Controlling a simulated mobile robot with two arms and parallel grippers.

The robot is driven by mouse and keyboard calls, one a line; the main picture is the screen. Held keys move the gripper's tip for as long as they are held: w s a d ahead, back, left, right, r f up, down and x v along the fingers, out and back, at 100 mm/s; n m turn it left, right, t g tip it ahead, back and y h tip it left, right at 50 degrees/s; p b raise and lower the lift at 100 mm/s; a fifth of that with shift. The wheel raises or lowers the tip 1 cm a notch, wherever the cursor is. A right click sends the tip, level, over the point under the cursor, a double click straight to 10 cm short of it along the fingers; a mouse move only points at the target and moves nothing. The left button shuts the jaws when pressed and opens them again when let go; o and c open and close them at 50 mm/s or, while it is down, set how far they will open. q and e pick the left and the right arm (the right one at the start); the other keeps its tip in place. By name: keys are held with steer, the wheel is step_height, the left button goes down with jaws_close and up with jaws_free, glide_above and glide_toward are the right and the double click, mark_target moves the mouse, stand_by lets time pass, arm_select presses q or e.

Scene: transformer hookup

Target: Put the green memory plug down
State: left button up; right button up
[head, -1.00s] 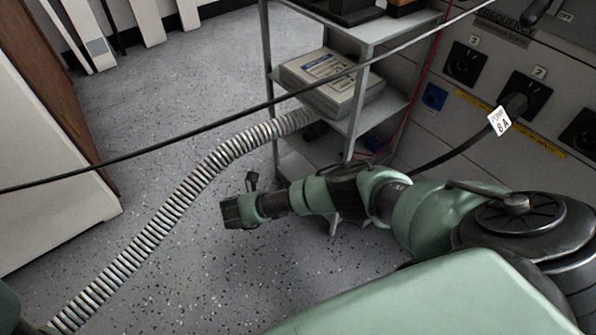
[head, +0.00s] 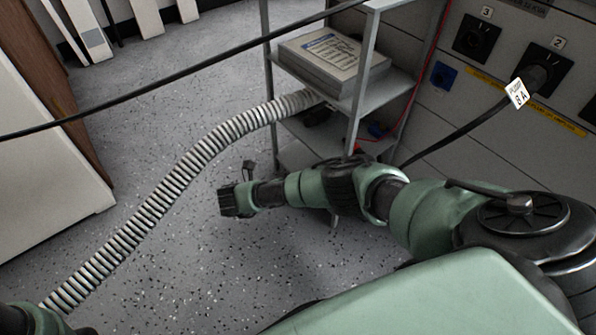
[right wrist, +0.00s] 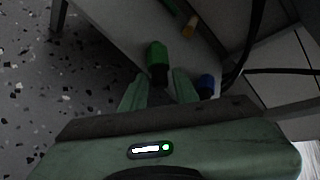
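A blue-capped plug (right wrist: 207,84) is close to the right finger, and a tan piece (right wrist: 190,25) lies beyond. Dark cables run at the right. A grey shelf rack (head: 364,85) holds a boxed stack (head: 325,60). A ribbed hose (head: 175,190) and a black cable (head: 180,76) cross the view.

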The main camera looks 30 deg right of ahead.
steer(key=shift+o, duration=0.9)
